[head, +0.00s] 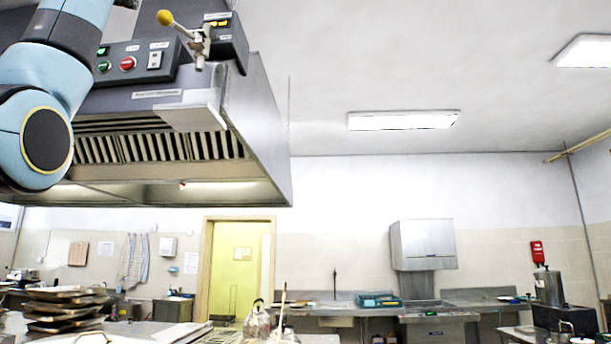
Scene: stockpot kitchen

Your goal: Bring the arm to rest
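My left arm (50,95) comes in at the upper left, a light blue and dark grey jointed limb in front of the extractor hood. Its gripper is outside the picture, so its state and any load are hidden. My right arm and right gripper do not show in the head view.
A steel extractor hood (262,125) with a control panel (137,62) and a yellow-knobbed lever (185,28) hangs close by the arm. Stacked trays (65,305) stand at lower left. Steel counters (345,311) line the far wall. The upper right is free.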

